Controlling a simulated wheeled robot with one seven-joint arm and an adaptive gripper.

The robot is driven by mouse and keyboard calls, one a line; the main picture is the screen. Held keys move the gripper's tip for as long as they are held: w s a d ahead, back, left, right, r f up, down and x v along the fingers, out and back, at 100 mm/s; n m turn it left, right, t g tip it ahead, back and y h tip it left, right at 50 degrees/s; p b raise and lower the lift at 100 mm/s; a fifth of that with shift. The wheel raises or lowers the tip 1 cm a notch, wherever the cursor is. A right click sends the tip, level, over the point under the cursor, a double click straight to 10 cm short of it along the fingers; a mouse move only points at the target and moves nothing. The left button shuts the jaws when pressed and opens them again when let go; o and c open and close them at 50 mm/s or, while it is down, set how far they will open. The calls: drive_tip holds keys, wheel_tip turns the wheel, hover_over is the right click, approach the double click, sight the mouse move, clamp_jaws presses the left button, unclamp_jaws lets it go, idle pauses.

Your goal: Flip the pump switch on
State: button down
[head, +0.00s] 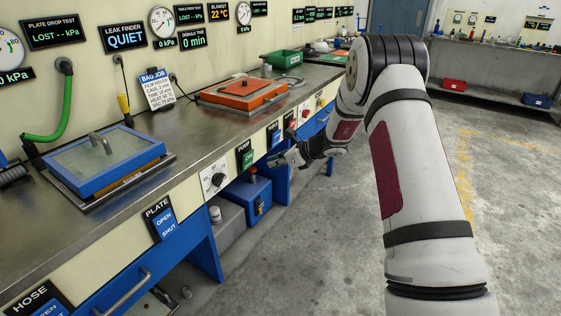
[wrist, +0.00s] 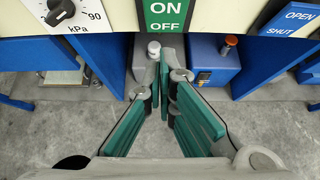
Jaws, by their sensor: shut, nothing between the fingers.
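The pump switch (head: 248,158) is a green ON/OFF plate under a black PUMP label on the cream front of the bench. In the wrist view its green plate (wrist: 167,14) is at the top centre, cut off by the frame edge, with ON above OFF. I cannot tell its position from these frames. My gripper (head: 272,161) is just in front of the bench front, beside and slightly right of the switch. In the wrist view my gripper (wrist: 171,60) has its green-padded fingers brought together at the tips, empty, below the plate. No contact with the plate is visible.
A kPa dial knob (head: 213,180) is left of the switch, and a blue OPEN/SHUT plate (wrist: 294,20) is right of it. A blue pump unit (head: 248,196) stands under the bench. An orange-topped plate (head: 243,92) lies on the bench. The floor to the right is clear.

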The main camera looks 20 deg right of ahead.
sight(247, 164)
drive_tip(key=w+a, duration=0.1)
drive_tip(key=w, duration=0.1)
drive_tip(key=w+a+f, duration=0.1)
drive_tip(key=w+a, duration=0.2)
drive_tip(key=w, duration=0.1)
drive_tip(key=shift+a+f+b, duration=0.3)
drive_tip(key=shift+f+b, duration=0.05)
drive_tip(key=shift+f, duration=0.05)
